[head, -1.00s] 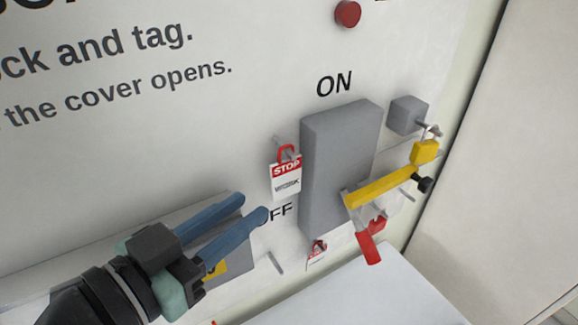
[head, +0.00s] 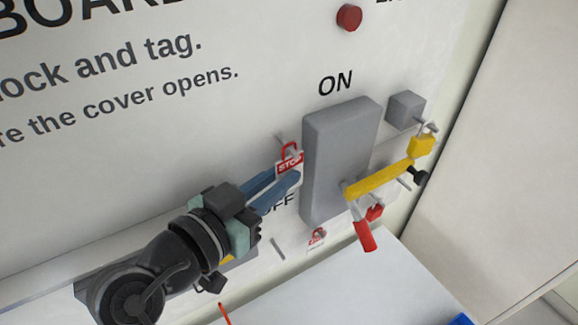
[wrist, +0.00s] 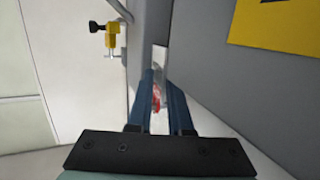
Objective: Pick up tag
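The white tag (head: 289,161) with a red STOP band and red loop hangs on a peg on the board, left of the grey switch box. My gripper (head: 286,178) has its two blue fingers raised to the tag from the lower left, hiding its lower part. In the wrist view the tag (wrist: 159,82) shows as a thin pale and red strip between the fingertips (wrist: 160,80). The fingers are apart, one on each side of it. Contact with the tag is not clear.
The grey switch box (head: 338,160) with a yellow handle (head: 380,180) stands close right of my fingertips. A red-handled piece (head: 365,236) hangs below the handle. Another small red and white tag (head: 316,237) is lower down. A white surface (head: 350,285) lies below.

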